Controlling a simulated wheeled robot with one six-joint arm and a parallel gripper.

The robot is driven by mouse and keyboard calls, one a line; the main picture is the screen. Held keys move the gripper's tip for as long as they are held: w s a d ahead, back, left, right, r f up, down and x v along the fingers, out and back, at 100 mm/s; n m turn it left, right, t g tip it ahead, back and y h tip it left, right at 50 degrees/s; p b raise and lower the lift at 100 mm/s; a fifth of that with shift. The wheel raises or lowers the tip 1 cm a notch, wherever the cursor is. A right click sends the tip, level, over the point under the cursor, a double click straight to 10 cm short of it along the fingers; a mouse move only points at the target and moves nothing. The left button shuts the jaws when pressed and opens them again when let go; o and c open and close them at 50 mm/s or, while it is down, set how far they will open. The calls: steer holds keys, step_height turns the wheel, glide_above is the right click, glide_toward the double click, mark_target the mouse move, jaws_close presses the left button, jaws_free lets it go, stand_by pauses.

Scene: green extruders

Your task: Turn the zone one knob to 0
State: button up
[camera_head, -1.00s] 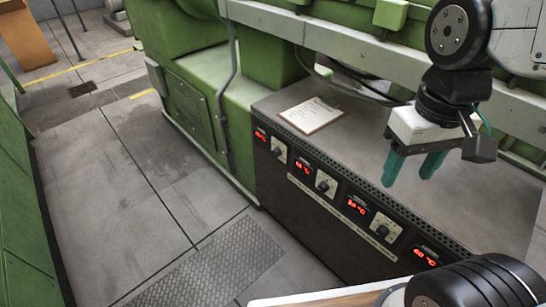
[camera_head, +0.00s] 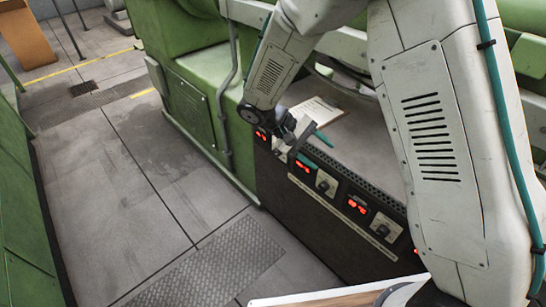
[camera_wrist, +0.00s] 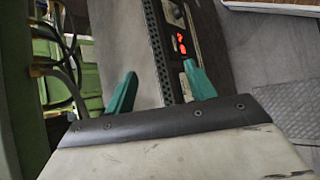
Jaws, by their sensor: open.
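The dark control cabinet (camera_head: 335,230) has a row of red displays and knobs on its front. In the head view, a middle knob (camera_head: 326,184) and a knob farther right (camera_head: 383,229) show on pale plates. The leftmost knob is mostly hidden behind my gripper (camera_head: 305,143); zone labels are too small to read. My gripper is at the cabinet's left top front edge. In the wrist view, its two teal fingers (camera_wrist: 160,68) are apart with nothing between them. The right finger overlaps the front panel near a red display (camera_wrist: 182,43); the left finger is over the cabinet top.
A clipboard with paper (camera_head: 318,108) lies on the cabinet top, close behind my gripper. A green machine (camera_head: 200,100) with a grey conduit stands at the left. The floor (camera_head: 130,210) in front is clear. My arm covers the cabinet's right part.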

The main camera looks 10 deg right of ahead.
steer(key=w+a+f+t+h, duration=0.2)
steer(key=w+f, duration=0.1)
steer(key=f, duration=0.4)
steer(key=w+a+f+t+h, duration=0.2)
steer(key=w+a+f, duration=0.15)
steer(key=f, duration=0.25)
steer(key=m+t, duration=0.6)
steer(key=t, duration=0.5)
glide_toward(275, 155)
steer(key=x, duration=0.8)
steer(key=shift+w+d+r, duration=0.15)
steer(key=shift+w+d, duration=0.05)
steer(key=shift+d, duration=0.15)
steer(key=c, duration=1)
